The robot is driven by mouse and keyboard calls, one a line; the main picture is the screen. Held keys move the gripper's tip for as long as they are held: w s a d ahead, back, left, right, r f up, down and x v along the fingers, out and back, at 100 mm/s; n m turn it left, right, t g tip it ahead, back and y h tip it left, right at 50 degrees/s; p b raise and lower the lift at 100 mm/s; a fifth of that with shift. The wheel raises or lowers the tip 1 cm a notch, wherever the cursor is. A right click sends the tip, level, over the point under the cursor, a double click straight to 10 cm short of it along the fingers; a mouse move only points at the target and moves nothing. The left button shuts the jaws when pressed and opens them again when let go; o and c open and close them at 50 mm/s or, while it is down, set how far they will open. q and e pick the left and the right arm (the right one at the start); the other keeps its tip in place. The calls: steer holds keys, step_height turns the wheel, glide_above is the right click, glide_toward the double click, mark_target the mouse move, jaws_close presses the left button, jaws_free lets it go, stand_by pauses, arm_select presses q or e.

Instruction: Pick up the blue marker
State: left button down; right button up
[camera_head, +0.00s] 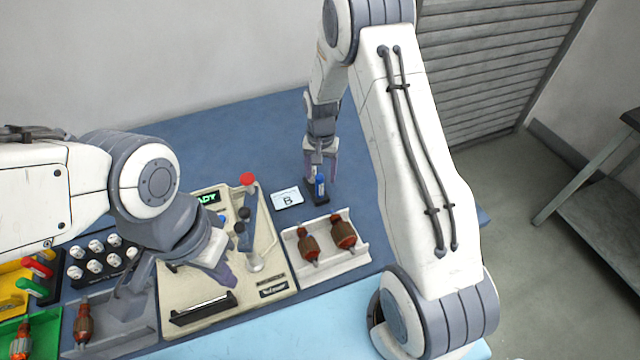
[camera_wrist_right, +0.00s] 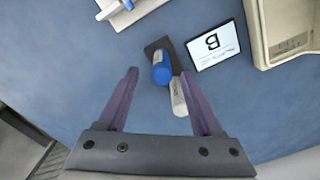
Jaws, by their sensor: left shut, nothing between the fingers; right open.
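The blue marker (camera_head: 320,185) stands upright in a small dark holder (camera_head: 318,198), right of a white card marked B. My right gripper (camera_head: 320,172) is open above the holder. My left gripper (camera_head: 226,280) is shut and empty over the cream machine panel.
The cream panel (camera_head: 190,290) has a red knob (camera_head: 247,180) and dark upright posts. The card (camera_head: 287,198) lies by the holder. A white tray (camera_head: 298,240) holds two copper-wound armatures. Yellow and green bins (camera_head: 10,325) stand at left. The blue table behind is clear.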

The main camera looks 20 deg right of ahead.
mark_target(320, 186)
steer(key=f+p, duration=0.1)
steer(key=f, duration=0.1)
steer(key=f+p, duration=0.1)
steer(key=f, duration=0.1)
steer(key=shift+s+a, duration=0.15)
steer(key=shift+a, duration=0.05)
steer(key=shift+f, duration=0.6)
jaws_close()
